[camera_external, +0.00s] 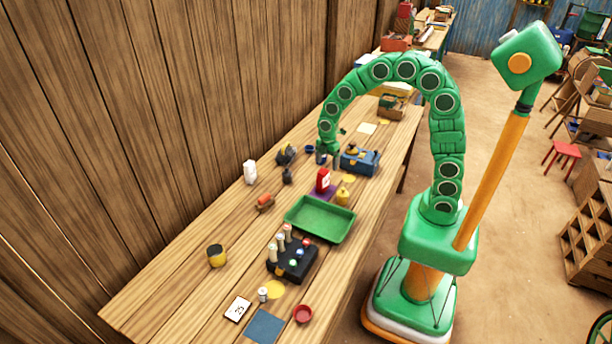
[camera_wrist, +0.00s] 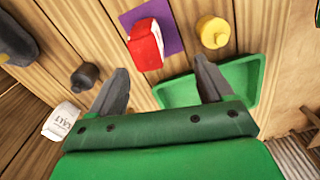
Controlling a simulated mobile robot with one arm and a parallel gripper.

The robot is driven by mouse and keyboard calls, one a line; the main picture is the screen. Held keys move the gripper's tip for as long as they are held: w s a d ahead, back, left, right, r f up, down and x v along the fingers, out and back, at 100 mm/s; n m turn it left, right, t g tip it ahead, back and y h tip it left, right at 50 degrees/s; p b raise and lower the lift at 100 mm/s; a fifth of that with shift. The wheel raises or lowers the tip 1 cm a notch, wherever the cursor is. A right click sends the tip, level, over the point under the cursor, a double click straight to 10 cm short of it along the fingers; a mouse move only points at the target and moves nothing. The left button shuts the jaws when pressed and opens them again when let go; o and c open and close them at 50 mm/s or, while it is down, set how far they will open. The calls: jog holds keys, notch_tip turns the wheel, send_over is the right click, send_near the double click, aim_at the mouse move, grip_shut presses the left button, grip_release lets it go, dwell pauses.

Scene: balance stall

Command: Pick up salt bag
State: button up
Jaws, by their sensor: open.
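The salt bag (camera_external: 250,172) is a small white bag standing on the wooden table near the plank wall. In the wrist view the salt bag (camera_wrist: 60,122) shows at the lower left, with dark lettering that reads SALT, and part of it is cut off by my gripper's body. My gripper (camera_external: 328,160) is above the table, to the right of the salt bag and apart from it. In the wrist view my gripper (camera_wrist: 161,70) has its two dark fingers spread, with nothing between them.
A dark bottle (camera_external: 287,176) stands between the salt bag and my gripper. A red packet (camera_external: 323,180) on a purple mat, a yellow bottle (camera_external: 342,197) and a green tray (camera_external: 322,222) are nearby. A blue box (camera_external: 360,161) sits right of my gripper. Bare table lies left of the salt bag.

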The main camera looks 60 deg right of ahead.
aim_at(323, 171)
jog(key=shift+w+a+f+n, duration=0.1)
jog(key=shift+w+f+n, duration=0.4)
jog(key=shift+w+f, duration=0.4)
jog(key=shift+d+f, duration=0.2)
jog(key=shift+f, duration=1.7)
jog(key=shift+d+f, duration=0.2)
jog(key=shift+f, duration=1.65)
jog(key=c, duration=1.4)
